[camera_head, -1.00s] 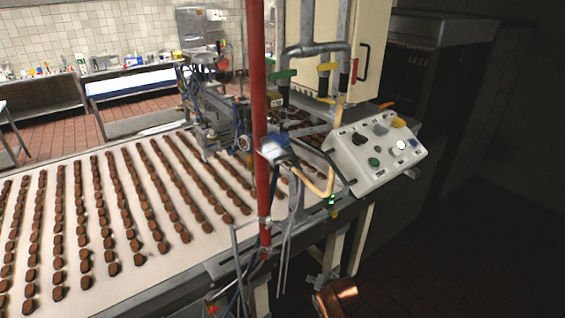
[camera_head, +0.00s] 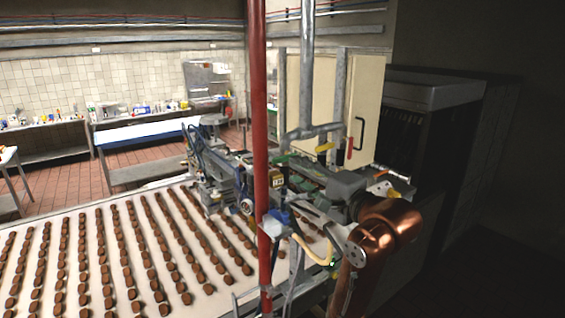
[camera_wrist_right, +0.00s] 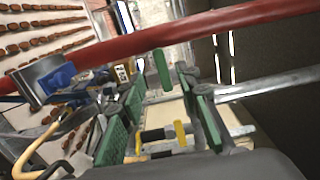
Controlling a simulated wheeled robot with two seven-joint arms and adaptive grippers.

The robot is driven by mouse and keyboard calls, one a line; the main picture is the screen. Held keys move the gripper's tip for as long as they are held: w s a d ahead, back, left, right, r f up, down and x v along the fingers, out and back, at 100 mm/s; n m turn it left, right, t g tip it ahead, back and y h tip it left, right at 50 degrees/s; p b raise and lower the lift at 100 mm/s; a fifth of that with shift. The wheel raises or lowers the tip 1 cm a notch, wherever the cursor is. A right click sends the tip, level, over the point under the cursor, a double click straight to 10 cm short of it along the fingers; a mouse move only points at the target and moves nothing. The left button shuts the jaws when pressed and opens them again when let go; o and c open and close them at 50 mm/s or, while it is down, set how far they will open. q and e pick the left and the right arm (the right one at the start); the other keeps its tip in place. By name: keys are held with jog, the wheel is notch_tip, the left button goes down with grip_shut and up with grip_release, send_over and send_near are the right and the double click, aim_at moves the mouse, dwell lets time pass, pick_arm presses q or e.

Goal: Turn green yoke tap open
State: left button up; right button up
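The green yoke tap handle (camera_head: 281,158) is on the pipework behind the red pole, left of the yellow tap handle (camera_head: 324,147). In the right wrist view the green handle (camera_wrist_right: 163,68) is a narrow upright bar just beyond the fingertips, in line with the gap. My right gripper (camera_head: 292,174) reaches in from the right, close to the handle and slightly below it. Its green-padded fingers (camera_wrist_right: 168,104) are apart with nothing held between them. I cannot tell whether a finger touches the handle. My left gripper is not in view.
The red pole (camera_head: 260,120) stands just left of the gripper and crosses the wrist view. A red tap handle (camera_head: 349,148) is right of the yellow one. A blue-and-grey device (camera_head: 275,222) is on the pole below. The conveyor (camera_head: 190,245) carries rows of brown pieces.

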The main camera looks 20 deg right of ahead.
aim_at(279, 161)
jog(key=p+x, duration=0.2)
jog(key=x, duration=0.5)
jog(key=shift+w+a+f, duration=0.1)
jog(key=shift+w, duration=0.35)
jog(key=shift+s, duration=0.1)
grip_shut()
